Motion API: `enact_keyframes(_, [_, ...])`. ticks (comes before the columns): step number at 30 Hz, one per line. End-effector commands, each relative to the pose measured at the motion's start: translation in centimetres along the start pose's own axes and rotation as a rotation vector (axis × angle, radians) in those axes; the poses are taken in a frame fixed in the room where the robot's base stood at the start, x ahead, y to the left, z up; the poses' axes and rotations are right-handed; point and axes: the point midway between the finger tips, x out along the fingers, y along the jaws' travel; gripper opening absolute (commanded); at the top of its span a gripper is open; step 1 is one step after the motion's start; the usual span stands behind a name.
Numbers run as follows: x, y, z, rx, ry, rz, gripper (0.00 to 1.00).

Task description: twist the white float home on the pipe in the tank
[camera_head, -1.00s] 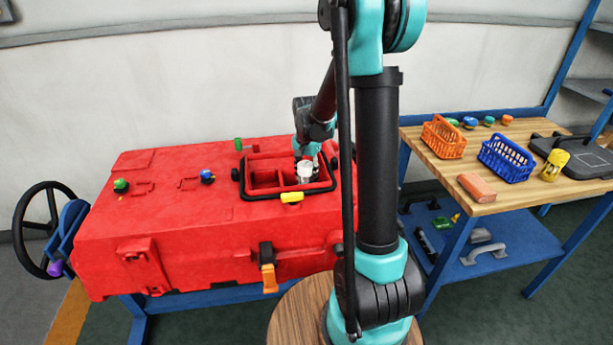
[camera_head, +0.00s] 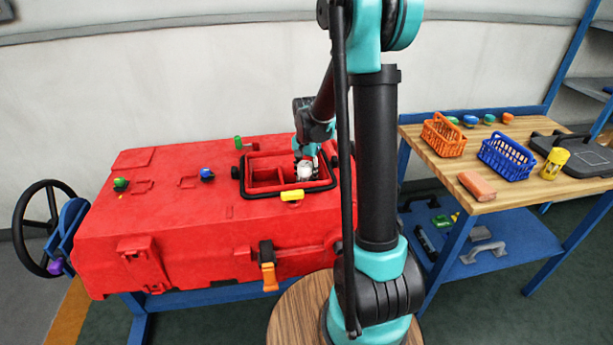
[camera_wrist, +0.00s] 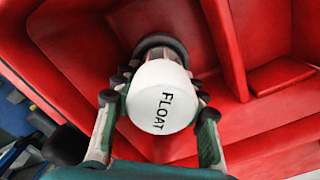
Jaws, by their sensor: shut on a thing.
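The white float (camera_wrist: 160,97), marked FLOAT, sits between the fingers of my gripper (camera_wrist: 158,112) in the wrist view. My gripper is shut on it. In the head view the float (camera_head: 304,172) shows inside the right part of the open hatch of the red tank (camera_head: 150,235), with my gripper (camera_head: 305,158) at it. A dark round rim (camera_wrist: 162,42) shows just behind the float in the wrist view. The pipe is hidden behind the float, so I cannot tell how far on the float is.
Red inner walls (camera_wrist: 225,45) stand close around the gripper. A yellow latch (camera_head: 292,195) sits at the hatch's front edge. A wooden table (camera_head: 500,200) at the right holds an orange basket (camera_head: 443,136) and a blue basket (camera_head: 505,158).

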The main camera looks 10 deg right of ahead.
Motion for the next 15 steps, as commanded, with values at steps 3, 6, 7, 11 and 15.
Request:
enact_keyframes(3, [-0.21, -0.04, -0.05, 0.000, 0.001, 0.000, 0.13])
enact_keyframes(6, [-0.24, -0.05, -0.05, 0.000, 0.001, -0.001, 0.13])
enact_keyframes(7, [-0.24, -0.05, -0.05, 0.000, 0.001, -0.001, 0.13])
enact_keyframes(11, [-0.24, -0.05, -0.05, 0.000, 0.001, -0.001, 0.48])
enact_keyframes(15, [-0.22, -0.04, -0.04, 0.000, 0.000, 0.000, 0.65])
